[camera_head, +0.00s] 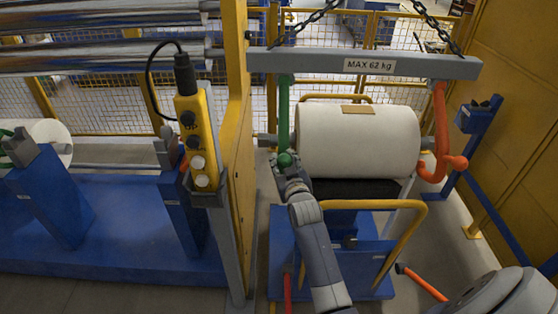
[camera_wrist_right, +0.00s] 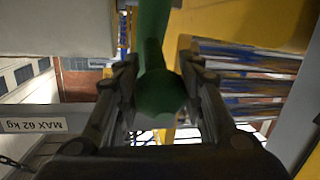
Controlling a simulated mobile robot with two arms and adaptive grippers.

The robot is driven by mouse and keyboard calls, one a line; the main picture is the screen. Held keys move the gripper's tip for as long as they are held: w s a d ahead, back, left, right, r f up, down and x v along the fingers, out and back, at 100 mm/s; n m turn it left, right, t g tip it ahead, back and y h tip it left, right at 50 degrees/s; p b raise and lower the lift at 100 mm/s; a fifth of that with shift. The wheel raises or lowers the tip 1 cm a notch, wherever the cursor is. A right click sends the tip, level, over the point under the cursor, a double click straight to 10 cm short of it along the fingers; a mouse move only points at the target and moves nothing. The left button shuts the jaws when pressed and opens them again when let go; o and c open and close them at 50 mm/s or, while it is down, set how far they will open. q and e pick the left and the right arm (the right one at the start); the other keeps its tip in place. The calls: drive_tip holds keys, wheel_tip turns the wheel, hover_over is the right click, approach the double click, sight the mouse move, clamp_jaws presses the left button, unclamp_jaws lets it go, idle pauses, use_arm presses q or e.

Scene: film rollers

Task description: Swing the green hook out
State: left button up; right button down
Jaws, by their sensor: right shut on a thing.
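The green hook (camera_head: 284,115) hangs from the left end of the grey lifting beam (camera_head: 330,61), close to the left end of a white film roll (camera_head: 358,140). My right gripper (camera_head: 288,168) is shut on the round knob at the hook's lower end. In the right wrist view the green knob (camera_wrist_right: 160,92) sits between the two fingers (camera_wrist_right: 165,100). The fingers cover part of the hook's lower end in the head view. An orange hook (camera_head: 440,130) hangs from the beam's right end, beside the roll's other end. My left gripper is not in view.
A yellow control pendant (camera_head: 197,140) on a grey post stands left of the hook, next to a yellow machine panel (camera_head: 240,170). Chains (camera_head: 305,22) hold the beam. A blue cart (camera_head: 345,260) with yellow handles stands below the roll. A yellow wall (camera_head: 515,120) is at right.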

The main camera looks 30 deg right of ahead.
drive_tip(key=shift+a+f, duration=0.3)
drive_tip(key=shift+a, duration=0.05)
drive_tip(key=c, duration=1.2)
unclamp_jaws()
drive_tip(key=shift+c, duration=0.2)
drive_tip(key=shift+o, duration=1.2)
drive_tip(key=shift+a+r, duration=0.15)
drive_tip(key=shift+a, duration=0.05)
drive_tip(key=shift+a+r, duration=0.1)
drive_tip(key=shift+r, duration=0.1)
drive_tip(key=shift+s+r, duration=0.1)
drive_tip(key=shift+d, duration=0.25)
drive_tip(key=shift+s, duration=0.15)
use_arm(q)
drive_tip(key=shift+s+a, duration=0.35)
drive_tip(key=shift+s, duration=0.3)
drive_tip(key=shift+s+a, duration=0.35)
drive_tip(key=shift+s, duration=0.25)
use_arm(e)
drive_tip(key=v, duration=1.1)
drive_tip(key=shift+s+a, duration=0.2)
drive_tip(key=shift+a, duration=0.05)
